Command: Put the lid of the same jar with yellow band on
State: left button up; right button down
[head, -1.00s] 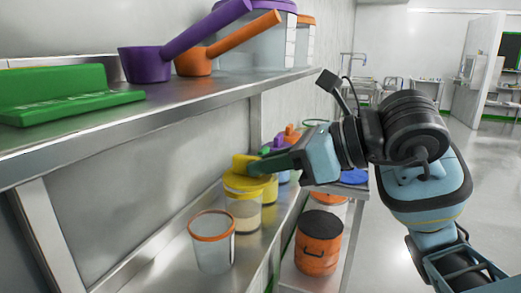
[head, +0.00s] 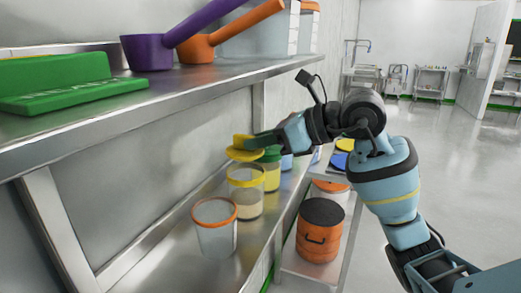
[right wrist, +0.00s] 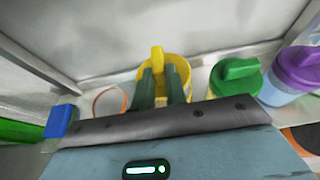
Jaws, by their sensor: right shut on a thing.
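My right gripper (head: 258,143) is shut on a yellow lid (head: 240,154), gripping its raised handle. The lid is held above a clear jar with a yellow band (head: 246,176), with a gap between them. The jar stands upright with pale contents inside. In the right wrist view, the yellow lid (right wrist: 158,53) shows between the fingers and hides much of the yellow rim (right wrist: 184,66) below. Just behind stands another jar with a yellow band and a green lid (head: 271,154). My left gripper is not in view.
An orange-banded jar (head: 214,213) stands nearer on the steel shelf. A purple-lidded jar (right wrist: 295,72) stands beyond the green-lidded one. An upper shelf (head: 140,108) with scoops overhangs at left. An orange drum (head: 319,232) stands on a lower surface at right.

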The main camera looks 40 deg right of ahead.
aim_at(263, 154)
notch_tip(263, 154, down, 2)
jog(key=shift+f, duration=0.1)
jog(key=shift+f+b, duration=0.3)
jog(key=shift+b, duration=0.1)
jog(key=shift+f, duration=0.25)
jog(key=c, duration=1.4)
grip_release()
jog(key=shift+c, duration=0.2)
